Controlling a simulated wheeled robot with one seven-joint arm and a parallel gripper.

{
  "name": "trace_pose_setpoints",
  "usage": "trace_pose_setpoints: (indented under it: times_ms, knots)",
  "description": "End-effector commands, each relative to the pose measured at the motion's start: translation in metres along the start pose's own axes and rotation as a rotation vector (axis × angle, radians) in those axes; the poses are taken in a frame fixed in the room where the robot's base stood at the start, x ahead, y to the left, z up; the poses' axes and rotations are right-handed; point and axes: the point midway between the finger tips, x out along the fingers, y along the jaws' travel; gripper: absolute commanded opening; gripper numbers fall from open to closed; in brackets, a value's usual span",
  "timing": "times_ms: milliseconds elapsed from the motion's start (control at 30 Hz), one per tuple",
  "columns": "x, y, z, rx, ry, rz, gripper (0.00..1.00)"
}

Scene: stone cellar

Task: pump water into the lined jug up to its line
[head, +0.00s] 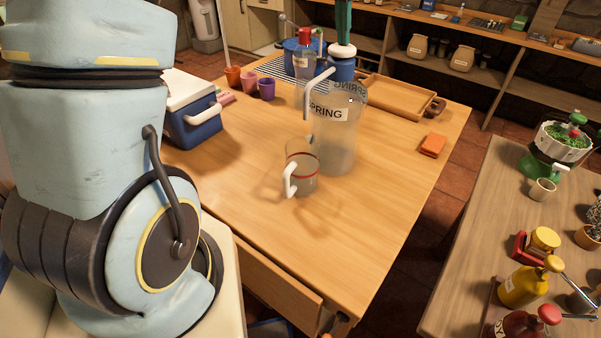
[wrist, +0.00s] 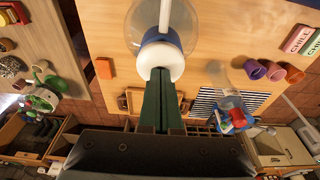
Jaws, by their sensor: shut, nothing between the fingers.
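The large clear bottle (head: 341,150), labelled SPRING, stands upright on the wooden table. Its pump has a blue collar (head: 341,70) and a white spout (head: 308,100) that points down over the jug. The jug (head: 303,172) is clear with a white handle and a red line; greyish content seems to show low in it, but its exact level is unclear. My gripper (head: 343,18) is shut, its green fingers pointing down at the white pump head (head: 342,49). In the wrist view the fingertips (wrist: 160,74) are at the pump head (wrist: 160,60), apparently touching it.
A blue cooler (head: 193,118), small cups (head: 248,82), a red-capped bottle (head: 305,62) and a wooden tray (head: 402,100) share the table. An orange block (head: 433,145) lies at the right. The front of the table is clear. A second table (head: 480,235) stands at the right.

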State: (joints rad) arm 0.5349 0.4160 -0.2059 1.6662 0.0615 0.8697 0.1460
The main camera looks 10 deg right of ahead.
Motion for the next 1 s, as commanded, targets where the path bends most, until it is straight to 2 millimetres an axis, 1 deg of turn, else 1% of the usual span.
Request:
trace_pose_setpoints:
  times_ms: [33, 167, 767, 1000]
  knots:
    - [0.003, 0.0, 0.001, 0.0, -0.003, 0.0, 0.0]
    - [0.0, 0.0, 0.001, 0.0, -0.003, 0.0, 0.0]
    - [-0.036, 0.0, -0.007, 0.0, -0.002, 0.0, 0.0]
    - [-0.038, 0.0, -0.008, 0.0, -0.001, 0.0, 0.0]
